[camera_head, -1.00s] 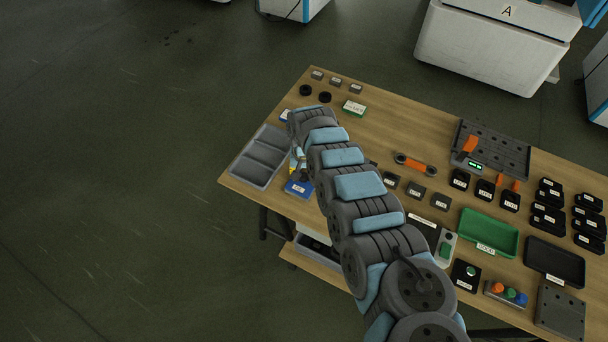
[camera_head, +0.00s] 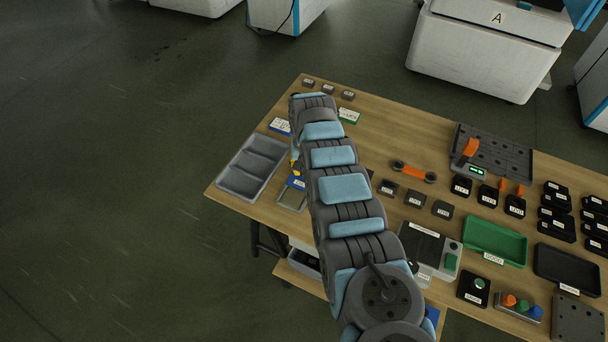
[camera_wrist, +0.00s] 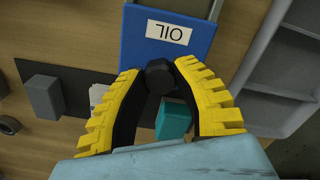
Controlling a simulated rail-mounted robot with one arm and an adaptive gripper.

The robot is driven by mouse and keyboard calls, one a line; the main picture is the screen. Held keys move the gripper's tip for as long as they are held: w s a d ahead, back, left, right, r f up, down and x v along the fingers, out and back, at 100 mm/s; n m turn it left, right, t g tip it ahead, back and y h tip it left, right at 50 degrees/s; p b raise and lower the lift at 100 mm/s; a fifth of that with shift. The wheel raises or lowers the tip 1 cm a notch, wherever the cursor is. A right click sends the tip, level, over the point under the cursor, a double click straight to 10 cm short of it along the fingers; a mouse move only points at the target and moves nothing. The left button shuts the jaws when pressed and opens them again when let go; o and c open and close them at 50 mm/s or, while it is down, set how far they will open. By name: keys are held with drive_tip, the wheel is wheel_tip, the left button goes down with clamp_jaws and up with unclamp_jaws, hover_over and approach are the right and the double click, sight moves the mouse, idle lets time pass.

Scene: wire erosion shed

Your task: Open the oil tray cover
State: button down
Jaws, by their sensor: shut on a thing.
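The blue oil tray cover (camera_wrist: 135,45) fills the top middle of the wrist view, its white OIL label upside down there. My gripper (camera_wrist: 160,68) has its yellow-backed fingers shut on the cover's dark knob (camera_wrist: 159,80). In the head view my arm hides most of the gripper; a small blue part of the cover (camera_head: 297,183) shows beside it. A grey-rimmed oil tray (camera_head: 291,205) shows just in front of that blue part, partly behind my arm. I cannot tell how high the cover is above the tray.
A grey compartment tray (camera_head: 253,166) stands to the left at the table edge. In the wrist view a teal block (camera_wrist: 174,120) shows between the fingers, and a grey block (camera_wrist: 44,96) lies left. Several small labelled blocks, a green tray (camera_head: 494,241) and a black tray (camera_head: 567,268) are right.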

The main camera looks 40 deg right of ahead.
drive_tip(key=shift+a+f, duration=0.1)
drive_tip(key=c, duration=0.7)
unclamp_jaws()
drive_tip(key=shift+c, duration=0.2)
wheel_tip(320, 180, up, 12)
idle(0.5)
drive_tip(key=shift+w, duration=0.1)
